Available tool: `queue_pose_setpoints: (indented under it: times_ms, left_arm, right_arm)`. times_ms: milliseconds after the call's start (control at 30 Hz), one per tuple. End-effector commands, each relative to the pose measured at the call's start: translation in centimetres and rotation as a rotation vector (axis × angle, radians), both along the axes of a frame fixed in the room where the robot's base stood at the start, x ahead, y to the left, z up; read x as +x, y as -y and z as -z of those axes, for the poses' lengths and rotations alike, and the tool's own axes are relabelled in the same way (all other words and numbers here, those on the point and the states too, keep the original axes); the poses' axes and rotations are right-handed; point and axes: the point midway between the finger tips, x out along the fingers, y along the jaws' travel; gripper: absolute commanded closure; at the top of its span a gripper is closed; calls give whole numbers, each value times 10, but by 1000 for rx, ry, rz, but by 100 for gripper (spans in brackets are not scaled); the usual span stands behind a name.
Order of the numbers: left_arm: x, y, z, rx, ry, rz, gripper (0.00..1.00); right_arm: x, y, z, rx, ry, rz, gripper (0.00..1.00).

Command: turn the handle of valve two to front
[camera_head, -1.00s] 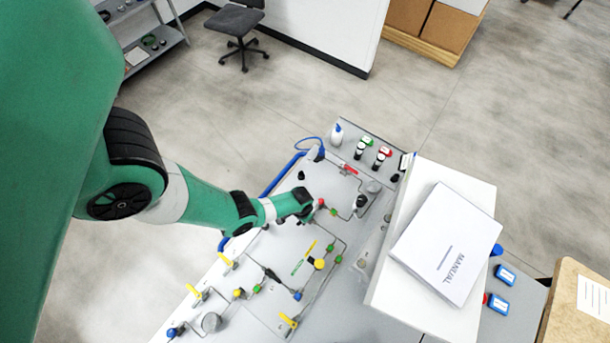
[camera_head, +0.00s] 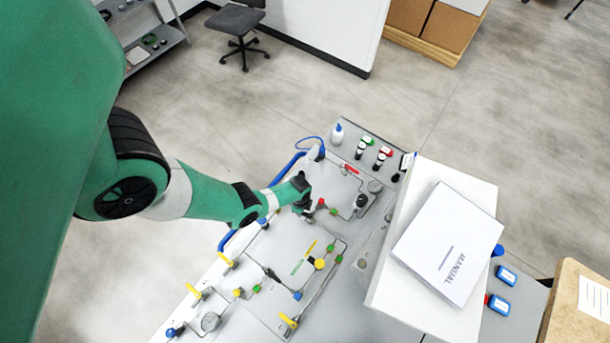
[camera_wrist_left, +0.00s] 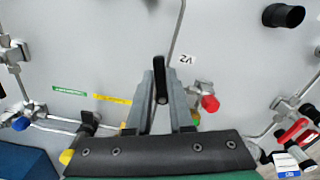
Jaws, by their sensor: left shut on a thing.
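In the left wrist view, the black handle of valve two (camera_wrist_left: 160,72) stands between the grey fingers of my left gripper (camera_wrist_left: 161,98), which is shut on it. A label reading V2 (camera_wrist_left: 188,59) is just right of the handle on the panel. The handle's lower part and the valve body are largely hidden by the fingers. In the head view, my left gripper (camera_head: 309,213) is low at the upper middle of the panel (camera_head: 275,243); the handle is too small to make out there. My right gripper is not in view.
A red cap (camera_wrist_left: 210,103) and pipe fittings sit close to the right of the fingers. Yellow-handled valves (camera_head: 227,260) stand at the panel's lower left. A white box with a manual (camera_head: 447,243) stands to the right.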

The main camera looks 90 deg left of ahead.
Motion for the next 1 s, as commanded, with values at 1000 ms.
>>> queue_pose_setpoints:
  times_ms: [1000]
  left_arm:
    - [7,-11,0,2,1,337,100]
  right_arm:
    - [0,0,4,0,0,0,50]
